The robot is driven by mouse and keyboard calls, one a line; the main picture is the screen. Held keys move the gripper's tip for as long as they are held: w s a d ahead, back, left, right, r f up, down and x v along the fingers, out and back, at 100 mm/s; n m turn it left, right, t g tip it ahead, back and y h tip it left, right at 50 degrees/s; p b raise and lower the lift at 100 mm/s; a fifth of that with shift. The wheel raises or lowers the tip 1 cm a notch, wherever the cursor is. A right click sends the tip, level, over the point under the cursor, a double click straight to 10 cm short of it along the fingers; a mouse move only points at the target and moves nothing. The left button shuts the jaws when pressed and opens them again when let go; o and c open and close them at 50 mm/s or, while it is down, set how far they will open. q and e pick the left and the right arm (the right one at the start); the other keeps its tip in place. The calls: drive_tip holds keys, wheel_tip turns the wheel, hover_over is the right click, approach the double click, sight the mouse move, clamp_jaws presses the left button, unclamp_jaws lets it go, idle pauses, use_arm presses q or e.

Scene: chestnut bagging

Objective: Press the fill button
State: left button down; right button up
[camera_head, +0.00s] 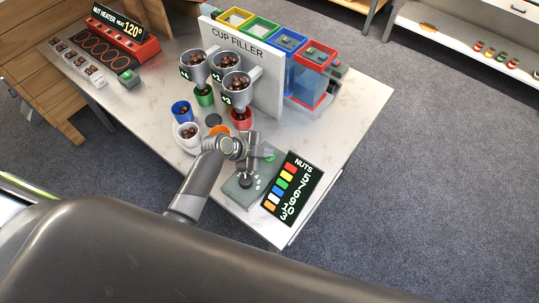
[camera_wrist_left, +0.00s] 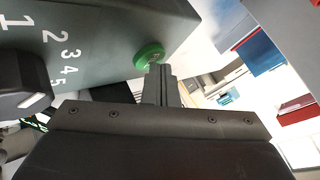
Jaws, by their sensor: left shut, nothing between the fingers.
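The green fill button (camera_head: 269,156) sits on the grey control box (camera_head: 238,190), which has a black dial (camera_head: 246,181) with numbers. In the left wrist view the round green button (camera_wrist_left: 149,55) stands out from the box face (camera_wrist_left: 95,40). My left gripper (camera_head: 263,154) is shut and empty, right beside the button. In the wrist view the closed fingertips (camera_wrist_left: 160,70) overlap the button's lower edge; I cannot tell whether they touch it. My right gripper is not in view.
The NUTS display (camera_head: 292,187) stands at the table's front edge, right of the box. Behind my gripper are the cup filler panel (camera_head: 262,79), its funnels, a red cup (camera_head: 241,119) and other cups. The nut heater (camera_head: 125,40) is at the far left. The table's right side (camera_head: 345,115) is clear.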

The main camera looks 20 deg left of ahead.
use_arm(q)
drive_tip(key=shift+r+p, duration=0.65)
drive_tip(key=shift+r, duration=0.15)
wheel_tip(320, 180, up, 5)
drive_tip(key=p, duration=0.4)
idle(0.8)
